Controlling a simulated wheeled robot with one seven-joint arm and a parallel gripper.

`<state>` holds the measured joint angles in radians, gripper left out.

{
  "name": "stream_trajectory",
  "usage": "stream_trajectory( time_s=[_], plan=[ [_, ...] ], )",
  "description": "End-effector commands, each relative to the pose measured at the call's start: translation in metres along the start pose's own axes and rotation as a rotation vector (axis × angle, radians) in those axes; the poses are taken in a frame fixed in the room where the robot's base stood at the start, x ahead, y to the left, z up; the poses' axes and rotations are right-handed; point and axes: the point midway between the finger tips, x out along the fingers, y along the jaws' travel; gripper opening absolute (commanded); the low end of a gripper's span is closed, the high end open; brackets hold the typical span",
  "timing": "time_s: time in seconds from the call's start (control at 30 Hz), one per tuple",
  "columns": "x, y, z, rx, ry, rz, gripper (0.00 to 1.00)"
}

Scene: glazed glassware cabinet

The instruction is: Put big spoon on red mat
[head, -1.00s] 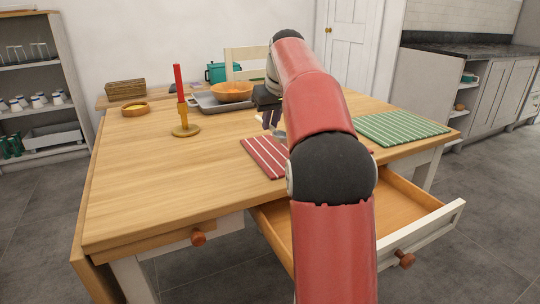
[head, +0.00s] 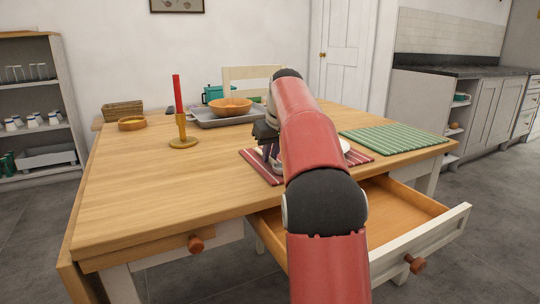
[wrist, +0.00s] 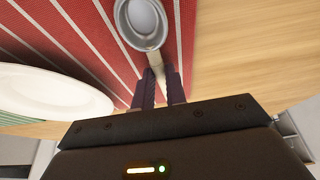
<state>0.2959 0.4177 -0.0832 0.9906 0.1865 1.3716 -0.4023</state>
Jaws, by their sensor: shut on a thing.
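The big spoon (wrist: 146,22) has a grey metal bowl and a pale handle. In the wrist view my gripper (wrist: 160,88) is shut on its handle, with the spoon's bowl pointing away from me over the red mat. The red mat (wrist: 88,32) has white stripes; in the head view the red mat (head: 259,166) lies on the table, partly behind my arm. My gripper (head: 268,150) is low over its left part. I cannot tell whether the spoon touches the mat. A white plate (wrist: 50,92) lies on the mat beside the spoon.
A green striped mat (head: 395,141) lies to the right. A red candle in a holder (head: 182,135) stands left. A grey tray (head: 212,119) with an orange bowl (head: 230,105) is behind. An open drawer (head: 430,240) juts out in front. The table's left half is largely clear.

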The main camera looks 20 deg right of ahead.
Motion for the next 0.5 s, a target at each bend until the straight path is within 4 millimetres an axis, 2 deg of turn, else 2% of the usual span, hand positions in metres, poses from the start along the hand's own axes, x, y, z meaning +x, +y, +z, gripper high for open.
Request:
stream_trajectory(
  time_s=[0.07, 0.1, 0.23, 0.5],
  plan=[
    [0.0031, -0.0002, 0.0014, 0.0, -0.001, -0.001, 0.0],
    [0.0028, -0.0002, 0.0013, 0.0, -0.001, -0.001, 0.16],
    [0.0025, -0.0002, 0.0011, 0.0, -0.001, 0.0, 0.33],
    [0.0022, -0.0002, 0.0009, 0.0, 0.0, 0.0, 0.35]
  ],
)
